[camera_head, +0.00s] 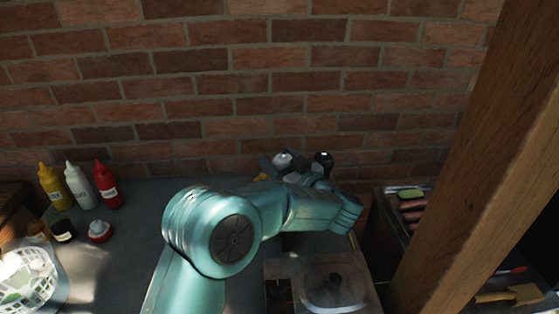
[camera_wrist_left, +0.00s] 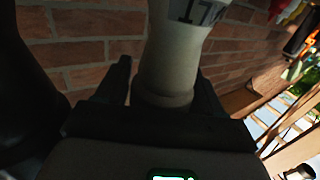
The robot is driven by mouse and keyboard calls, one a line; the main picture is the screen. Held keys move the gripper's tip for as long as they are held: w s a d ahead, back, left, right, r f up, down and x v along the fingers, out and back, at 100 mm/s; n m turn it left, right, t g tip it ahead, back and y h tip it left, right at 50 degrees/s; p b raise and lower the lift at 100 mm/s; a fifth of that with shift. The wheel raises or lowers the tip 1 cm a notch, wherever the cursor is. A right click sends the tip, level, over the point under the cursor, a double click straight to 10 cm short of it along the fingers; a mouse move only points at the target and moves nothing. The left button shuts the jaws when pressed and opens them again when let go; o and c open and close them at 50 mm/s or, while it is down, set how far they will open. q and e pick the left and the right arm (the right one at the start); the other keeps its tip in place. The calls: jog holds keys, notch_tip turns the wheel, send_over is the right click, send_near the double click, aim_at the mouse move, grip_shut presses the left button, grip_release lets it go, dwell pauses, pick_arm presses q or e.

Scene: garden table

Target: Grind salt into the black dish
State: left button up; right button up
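A small black dish (camera_head: 63,231) sits on the dark table at the left, between a yellowish dish (camera_head: 38,230) and a red dish (camera_head: 99,232) with something pale on top. My left gripper (camera_head: 290,163) is far to the right of it, by the brick wall, its fingers partly hidden by the wrist. In the left wrist view, a pale grey, cylindrical grinder (camera_wrist_left: 170,65) with dark letters stands between the fingers, which look closed on it. In the head view only a pale top (camera_head: 283,158) shows there. My right gripper is not in view.
Yellow (camera_head: 55,188), white (camera_head: 80,187) and red (camera_head: 106,186) squeeze bottles stand behind the dishes. A white basket (camera_head: 28,278) is at the front left. A wooden post (camera_head: 475,160) crosses the right. A pan-like lid (camera_head: 335,285) is at the front. The table left of my arm is mostly clear.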

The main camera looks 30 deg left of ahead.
pick_arm(q)
jog(key=b+v, duration=0.2)
jog(key=v, duration=1)
jog(key=shift+s+f, duration=0.1)
